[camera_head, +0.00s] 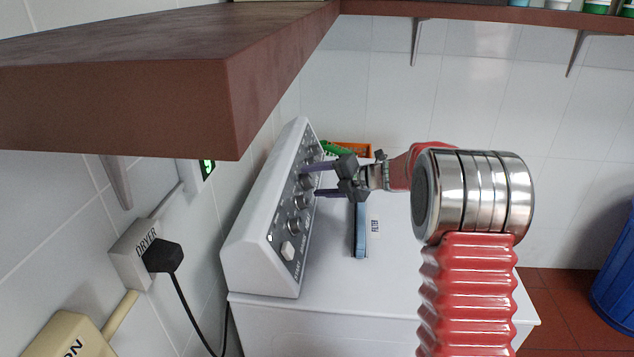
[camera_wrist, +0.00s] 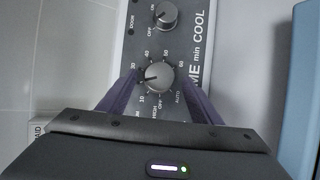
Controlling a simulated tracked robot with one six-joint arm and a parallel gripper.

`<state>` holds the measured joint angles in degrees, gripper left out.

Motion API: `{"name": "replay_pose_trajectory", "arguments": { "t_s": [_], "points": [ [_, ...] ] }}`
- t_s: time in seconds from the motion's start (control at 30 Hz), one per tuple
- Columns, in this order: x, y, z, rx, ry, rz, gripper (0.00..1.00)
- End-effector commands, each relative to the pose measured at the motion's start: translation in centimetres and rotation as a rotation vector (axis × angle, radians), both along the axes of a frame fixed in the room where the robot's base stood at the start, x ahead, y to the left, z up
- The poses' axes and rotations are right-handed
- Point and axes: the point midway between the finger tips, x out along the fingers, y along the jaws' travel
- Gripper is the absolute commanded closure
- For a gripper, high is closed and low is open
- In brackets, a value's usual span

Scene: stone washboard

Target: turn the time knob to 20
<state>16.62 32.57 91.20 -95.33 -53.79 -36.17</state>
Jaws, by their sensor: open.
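The time knob (camera_wrist: 157,76) is a round metallic knob on the dryer's dark control panel, inside a printed scale showing 10, 30, 40, 50, 60, AUTO and OFF. Its dark pointer mark faces left in the wrist view, near the 30 and 20 side; the 20 label is not readable beside the left finger. My gripper (camera_wrist: 158,88) is open, its two purple fingers on either side of the knob with small visible gaps. In the head view my gripper (camera_head: 311,180) reaches the panel from the right, and the knob (camera_head: 306,182) shows between the fingertips.
Another knob marked ON and OFF (camera_wrist: 165,15) lies above. The white dryer (camera_head: 250,262) carries more knobs and a white button (camera_head: 288,250). A brown shelf (camera_head: 170,95) overhangs at the left. A blue filter handle (camera_head: 359,230) lies on the dryer top.

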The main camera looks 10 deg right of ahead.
Motion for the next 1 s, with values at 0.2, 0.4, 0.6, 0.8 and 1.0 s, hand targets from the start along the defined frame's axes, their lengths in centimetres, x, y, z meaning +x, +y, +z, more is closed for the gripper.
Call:
{"name": "replay_pose_trajectory", "arguments": {
  "t_s": [0.2,0.4,0.6,0.8,1.0],
  "points": [
    [-1.6,-1.7,1.0,-0.001,-0.002,-0.004,0.41],
    [-3.9,-3.9,2.4,-0.001,-0.002,-0.004,0.41],
    [-6.2,-6.2,3.7,0.000,-0.001,-0.004,0.41],
    [-8.1,-8.0,4.7,-0.001,0.000,-0.003,0.41],
    [-8.9,-8.6,5.1,0.000,0.000,-0.001,0.41]
  ]
}}
